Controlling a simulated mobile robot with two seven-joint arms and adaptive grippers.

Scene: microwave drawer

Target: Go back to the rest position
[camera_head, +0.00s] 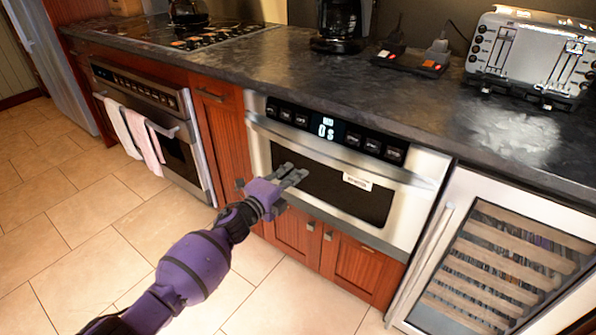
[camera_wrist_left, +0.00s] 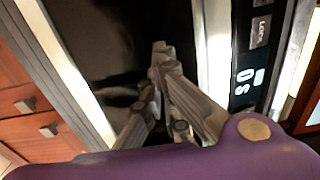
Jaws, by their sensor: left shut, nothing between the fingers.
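My left arm comes in from the bottom left of the head view, purple with dark joints. Its left gripper (camera_head: 291,176) is shut and empty in front of the microwave drawer (camera_head: 405,200), near the left part of its dark window. In the left wrist view the grey fingers of the gripper (camera_wrist_left: 160,55) are together over the dark window, close to the pale metal frame. The microwave drawer front (camera_wrist_left: 95,50) looks closed, and its display is lit. I cannot tell whether the fingertips touch the front. My right gripper is in neither view.
A dark countertop (camera_head: 250,60) runs above, with a toaster (camera_head: 530,55) and a coffee maker (camera_head: 340,25). An oven (camera_head: 165,140) with towels stands to the left, a wine cooler (camera_head: 510,260) to the right. The tiled floor (camera_head: 80,240) at the left is clear.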

